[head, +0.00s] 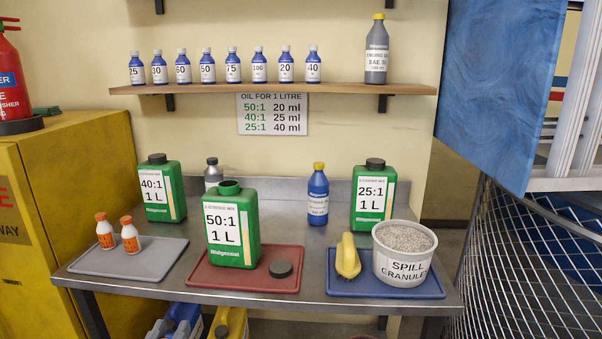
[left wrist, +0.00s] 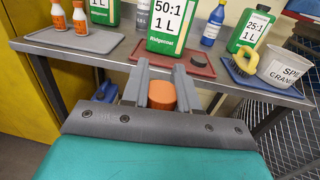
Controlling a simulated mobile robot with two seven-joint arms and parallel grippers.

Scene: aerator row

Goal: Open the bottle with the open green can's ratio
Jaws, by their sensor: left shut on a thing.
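The open green can (head: 232,228), labelled 50:1 1 L, stands uncapped on the red tray (head: 213,279), with a dark round cap (head: 280,268) beside it. Two small white bottles with orange caps and labels, a left one (head: 106,231) and a right one (head: 130,236), stand on the grey tray (head: 90,264); their print is too small to read. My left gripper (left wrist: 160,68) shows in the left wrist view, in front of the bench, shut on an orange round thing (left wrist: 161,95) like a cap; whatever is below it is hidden. My right gripper is not in view.
Capped green cans, 40:1 (head: 162,190) and 25:1 (head: 373,195), stand at the back beside a blue bottle (head: 318,197). The blue tray (head: 345,288) holds a yellow object (head: 347,257) and a granules tub (head: 403,255). A sign (head: 272,114) pairs 50:1 with 20 ml; numbered bottles (head: 286,70) line the shelf.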

